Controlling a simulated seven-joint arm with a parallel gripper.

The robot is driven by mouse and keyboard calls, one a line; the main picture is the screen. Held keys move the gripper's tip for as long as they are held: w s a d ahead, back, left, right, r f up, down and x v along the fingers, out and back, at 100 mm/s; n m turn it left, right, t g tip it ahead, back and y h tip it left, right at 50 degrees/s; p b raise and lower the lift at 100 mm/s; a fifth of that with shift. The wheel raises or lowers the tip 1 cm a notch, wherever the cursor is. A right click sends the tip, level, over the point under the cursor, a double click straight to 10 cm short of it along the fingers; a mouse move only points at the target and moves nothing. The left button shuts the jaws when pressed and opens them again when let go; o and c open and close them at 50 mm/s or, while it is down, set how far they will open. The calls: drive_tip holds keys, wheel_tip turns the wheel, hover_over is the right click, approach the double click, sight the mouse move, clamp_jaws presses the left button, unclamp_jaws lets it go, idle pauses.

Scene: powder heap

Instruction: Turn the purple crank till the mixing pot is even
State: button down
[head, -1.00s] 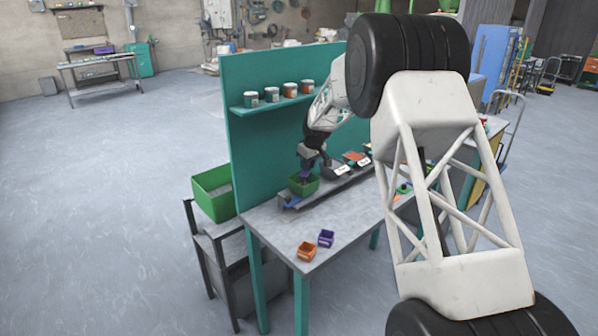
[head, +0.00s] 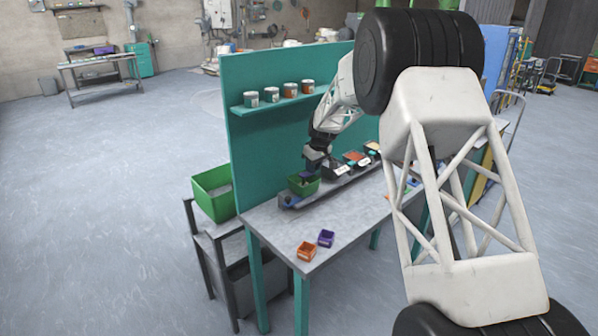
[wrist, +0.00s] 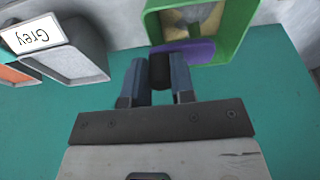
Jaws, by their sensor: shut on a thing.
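The green mixing pot (head: 305,189) stands at the left end of the dark rail on the bench. In the wrist view the pot (wrist: 239,25) is at the top right, and the powder (wrist: 205,18) inside shows a tan patch beside greyer areas. The purple crank (wrist: 188,52) lies across the pot's near side. My gripper (wrist: 157,72) is shut on the crank's dark handle, a finger on each side. In the head view my gripper (head: 311,172) is at the pot and hides most of the crank.
Grey bins, one labelled "Grey" (wrist: 75,55), stand beside the pot along the rail. A teal back panel (head: 290,135) with a shelf of jars rises behind.

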drive_tip(key=shift+s, duration=0.1)
idle(0.3)
drive_tip(key=shift+s+d, duration=0.35)
drive_tip(key=shift+s, duration=0.3)
drive_tip(key=shift+s, duration=0.85)
drive_tip(key=shift+s+a, duration=0.2)
drive_tip(key=shift+s, duration=0.55)
